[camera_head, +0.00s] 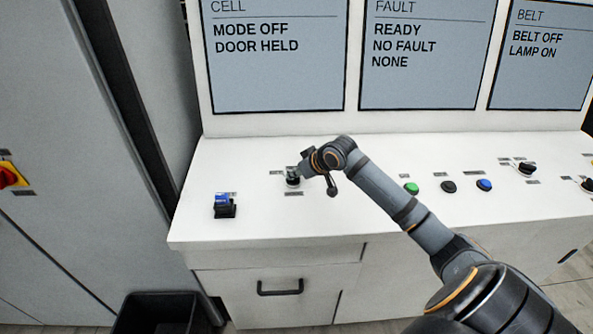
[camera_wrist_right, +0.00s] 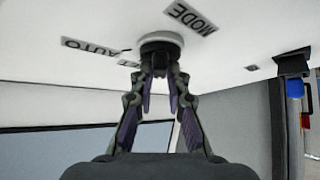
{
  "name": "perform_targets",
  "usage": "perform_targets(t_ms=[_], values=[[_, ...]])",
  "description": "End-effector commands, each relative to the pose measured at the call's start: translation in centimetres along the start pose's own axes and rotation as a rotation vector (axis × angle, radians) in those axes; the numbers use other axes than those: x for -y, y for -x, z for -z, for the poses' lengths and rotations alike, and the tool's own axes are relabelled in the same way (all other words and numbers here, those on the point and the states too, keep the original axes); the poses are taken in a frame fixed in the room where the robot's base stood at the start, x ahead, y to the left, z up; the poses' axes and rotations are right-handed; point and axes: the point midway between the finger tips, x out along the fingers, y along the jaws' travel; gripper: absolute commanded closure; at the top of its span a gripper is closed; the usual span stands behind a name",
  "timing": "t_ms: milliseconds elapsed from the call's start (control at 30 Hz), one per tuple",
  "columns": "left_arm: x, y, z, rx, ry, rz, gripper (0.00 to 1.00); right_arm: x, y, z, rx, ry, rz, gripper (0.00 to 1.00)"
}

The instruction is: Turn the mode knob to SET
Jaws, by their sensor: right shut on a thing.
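The mode knob (camera_head: 292,182) stands on the white console top, left of the middle. In the right wrist view its round pale base (camera_wrist_right: 162,42) shows beside a MODE label (camera_wrist_right: 190,17) and an AUTO label (camera_wrist_right: 88,46), both upside down. My right gripper (camera_head: 299,172) reaches it from the right and is shut on it; in the wrist view the fingertips (camera_wrist_right: 160,66) meet at the knob. The fingers hide most of the grip, so its pointing direction cannot be told. The cell screen (camera_head: 278,80) reads MODE OFF, DOOR HELD. My left gripper is not in view.
A blue-topped black switch (camera_head: 224,206) stands left of the knob. Green (camera_head: 411,188), black (camera_head: 448,187) and blue (camera_head: 484,185) buttons lie to the right, with another black knob (camera_head: 527,169) beyond. The fault screen (camera_head: 422,62) and belt screen (camera_head: 540,58) stand behind.

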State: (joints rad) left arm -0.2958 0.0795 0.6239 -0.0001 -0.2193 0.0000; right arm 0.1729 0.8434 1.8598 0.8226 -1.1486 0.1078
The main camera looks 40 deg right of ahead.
Motion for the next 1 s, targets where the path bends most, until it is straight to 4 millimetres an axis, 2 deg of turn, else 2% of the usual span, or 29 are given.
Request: perform_targets(t_ms=[33, 400, 700, 1000], values=[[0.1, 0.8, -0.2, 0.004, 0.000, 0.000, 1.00, 0.3, 0.3, 0.3, -0.002, -0.025, -0.018, 1.00], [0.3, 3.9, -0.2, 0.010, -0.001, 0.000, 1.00, 0.7, 0.2, 0.4, -0.002, -0.247, -0.235, 1.00], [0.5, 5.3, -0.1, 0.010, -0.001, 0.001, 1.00, 0.8, 0.0, 0.4, -0.001, -0.390, -0.382, 1.00], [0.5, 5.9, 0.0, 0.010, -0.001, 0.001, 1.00, 0.7, -0.1, 0.3, -0.002, -0.463, -0.460, 1.00]])
